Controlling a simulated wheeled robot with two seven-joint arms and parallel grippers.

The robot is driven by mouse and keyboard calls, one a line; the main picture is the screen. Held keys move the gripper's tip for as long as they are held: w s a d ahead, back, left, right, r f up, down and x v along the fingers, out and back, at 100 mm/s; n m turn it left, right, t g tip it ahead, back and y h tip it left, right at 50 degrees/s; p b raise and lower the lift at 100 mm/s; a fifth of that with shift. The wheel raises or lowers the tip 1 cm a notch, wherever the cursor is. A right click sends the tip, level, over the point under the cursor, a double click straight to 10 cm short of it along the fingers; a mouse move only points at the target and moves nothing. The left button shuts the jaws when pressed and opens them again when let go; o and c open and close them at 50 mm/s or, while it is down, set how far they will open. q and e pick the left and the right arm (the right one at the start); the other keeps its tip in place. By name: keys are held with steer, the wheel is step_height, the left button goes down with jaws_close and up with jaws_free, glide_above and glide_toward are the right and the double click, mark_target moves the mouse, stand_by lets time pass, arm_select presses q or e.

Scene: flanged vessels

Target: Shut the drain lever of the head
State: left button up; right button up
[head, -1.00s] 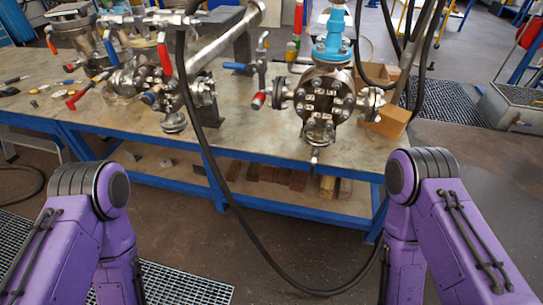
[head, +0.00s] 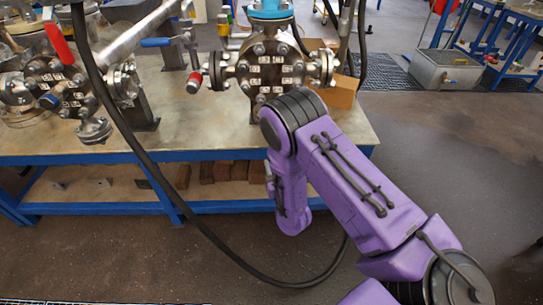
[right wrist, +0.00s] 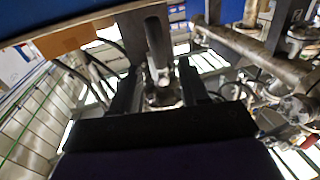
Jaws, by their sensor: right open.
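The flanged vessel (head: 276,68) with a blue top stands on the table in the head view. My purple right arm hides its lower part, and I cannot make out a drain lever there. In the right wrist view my right gripper (right wrist: 160,95) is open. A dark upright bar (right wrist: 156,42) and a metal fitting (right wrist: 160,88) show between or beyond its fingers. I cannot tell whether this is the drain lever, or whether the fingers touch it. My right gripper is hidden in the head view. My left gripper is in neither view.
The steel-topped table (head: 205,118) has a blue frame. A second flanged assembly (head: 70,85) with a red lever (head: 58,42) stands at left. A blue lever (head: 156,42) sits beside the vessel. A black hose (head: 135,130) hangs over the front. A cardboard box (head: 342,92) stands right.

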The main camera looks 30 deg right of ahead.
steer(key=x, duration=0.6)
steer(key=shift+w+d+f, duration=0.1)
steer(key=shift+w+d, duration=0.05)
steer(key=shift+w, duration=0.15)
jaws_close()
